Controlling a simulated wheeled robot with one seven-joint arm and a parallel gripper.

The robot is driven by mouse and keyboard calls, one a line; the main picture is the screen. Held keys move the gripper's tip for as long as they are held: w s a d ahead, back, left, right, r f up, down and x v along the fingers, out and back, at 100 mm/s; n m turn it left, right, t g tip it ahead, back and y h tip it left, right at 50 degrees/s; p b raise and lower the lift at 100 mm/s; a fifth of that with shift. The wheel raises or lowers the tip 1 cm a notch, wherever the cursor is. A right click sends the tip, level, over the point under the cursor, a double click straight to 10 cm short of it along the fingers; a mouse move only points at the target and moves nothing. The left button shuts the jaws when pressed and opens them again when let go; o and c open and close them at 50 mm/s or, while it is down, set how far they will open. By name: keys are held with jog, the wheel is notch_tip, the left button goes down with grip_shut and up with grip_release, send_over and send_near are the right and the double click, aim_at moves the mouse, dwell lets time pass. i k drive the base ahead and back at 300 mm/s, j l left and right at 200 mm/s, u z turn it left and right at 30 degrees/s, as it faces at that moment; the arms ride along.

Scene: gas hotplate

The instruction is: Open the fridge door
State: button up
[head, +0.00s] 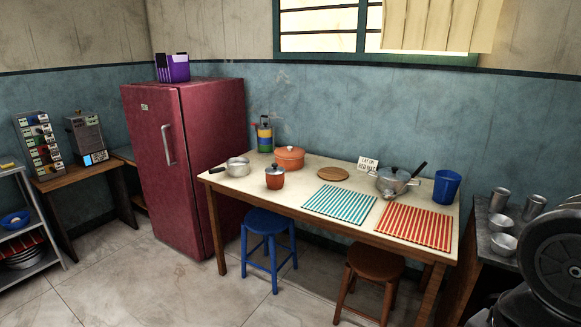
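The dark red fridge (205,150) stands upright against the back wall, left of the middle in the head view. Its door (150,190) faces the front left and looks shut flush with the body. A pale vertical handle (167,145) sits on the upper part of the door, towards its right edge. My gripper is not in view. Only dark, rounded parts of my own arm show at the lower right, far from the fridge.
A table (255,187) with pots and mats stands right of the fridge. A blue stool (268,222) and a brown stool (375,262) stand at its front. A wooden side table (85,172) and metal shelf (32,225) stand left. The floor (140,280) before the fridge is clear.

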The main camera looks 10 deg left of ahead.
aim_at(153, 114)
jog(key=i+j+u, duration=0.25)
jog(key=i+u, duration=0.2)
jog(key=i+j+u, duration=0.15)
jog(key=i+u, duration=0.6)
jog(key=u, duration=0.2)
jog(key=i+l+u, duration=0.2)
jog(key=i+u, duration=0.25)
jog(key=i+j+z, duration=0.1)
jog(key=i, duration=0.8)
jog(key=i+j, duration=0.15)
jog(key=i, duration=0.75)
jog(key=l+z, duration=0.05)
